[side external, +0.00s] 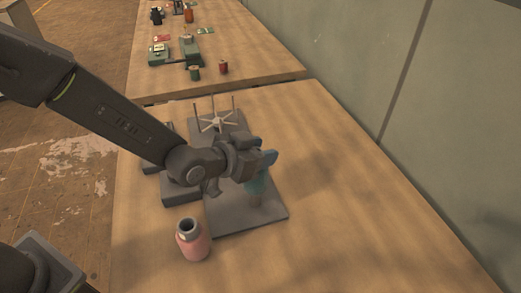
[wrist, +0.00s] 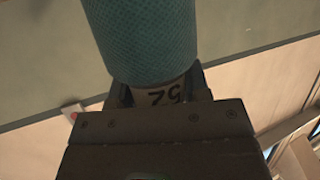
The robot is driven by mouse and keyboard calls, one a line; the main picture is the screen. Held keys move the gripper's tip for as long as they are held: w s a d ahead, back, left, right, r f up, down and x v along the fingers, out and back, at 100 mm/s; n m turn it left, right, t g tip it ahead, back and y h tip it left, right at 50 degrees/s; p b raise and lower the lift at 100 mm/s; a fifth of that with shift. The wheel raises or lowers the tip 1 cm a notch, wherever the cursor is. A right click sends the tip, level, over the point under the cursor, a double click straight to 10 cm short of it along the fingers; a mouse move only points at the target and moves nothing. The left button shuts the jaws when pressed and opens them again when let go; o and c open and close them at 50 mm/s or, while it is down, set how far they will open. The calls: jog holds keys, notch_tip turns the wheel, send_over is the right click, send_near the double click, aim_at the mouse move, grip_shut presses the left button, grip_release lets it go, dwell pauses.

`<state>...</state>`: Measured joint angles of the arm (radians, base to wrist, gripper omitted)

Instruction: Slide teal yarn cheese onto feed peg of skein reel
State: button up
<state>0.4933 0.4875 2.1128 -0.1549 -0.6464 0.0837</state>
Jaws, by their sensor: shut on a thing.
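The teal yarn cheese (side external: 260,186) is under my gripper (side external: 262,163) in the side view, above the front part of the grey base plate (side external: 232,221). In the wrist view the teal cheese (wrist: 140,38) fills the top middle, and my gripper (wrist: 160,93) is shut on its pale end, which bears dark figures. The skein reel (side external: 217,122), with pale spokes and thin upright rods, stands at the back of the plate. I cannot make out the feed peg or whether the cheese touches it; the gripper and cheese cover that area.
A grey block (side external: 181,190) lies along the plate's left side. Several small objects sit on the far table. The table's right side is clear, with a wall beyond.

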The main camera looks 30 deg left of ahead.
jog(key=shift+f, duration=0.1)
jog(key=shift+f, duration=2.4)
jog(key=shift+f, duration=0.25)
jog(key=o, duration=1.3)
jog(key=v, duration=0.4)
jog(key=shift+s+r, duration=0.1)
jog(key=shift+s, duration=0.1)
jog(key=r, duration=0.5)
jog(key=shift+s+a+r, duration=0.2)
jog(key=shift+s+r, duration=0.05)
jog(key=shift+r, duration=0.85)
